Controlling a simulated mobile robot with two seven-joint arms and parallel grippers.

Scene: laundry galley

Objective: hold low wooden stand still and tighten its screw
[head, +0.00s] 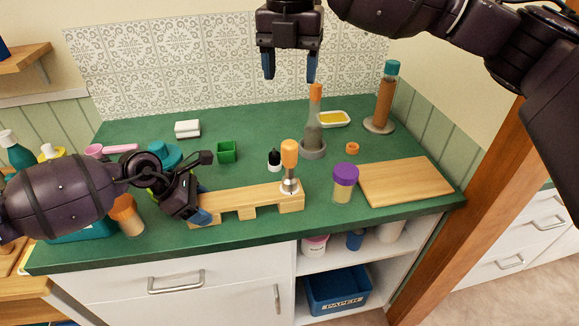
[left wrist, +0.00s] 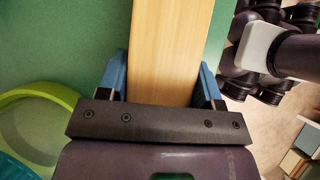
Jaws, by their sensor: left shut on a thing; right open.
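The low wooden stand (head: 245,201) lies along the front of the green counter. An orange-handled piece with a silver base (head: 289,166) stands upright on the stand's right end; I cannot tell the screw itself apart from it. My left gripper (head: 201,212) is shut on the stand's left end. In the left wrist view the stand (left wrist: 170,45) runs between the blue fingers of my left gripper (left wrist: 163,85). My right gripper (head: 290,68) is open and empty, pointing down high above the back of the counter.
A purple-lidded jar (head: 344,183) and a cutting board (head: 405,181) are right of the stand. An orange-lidded jar (head: 127,216) is left of my left gripper. A tall teal-capped bottle (head: 386,97) stands back right.

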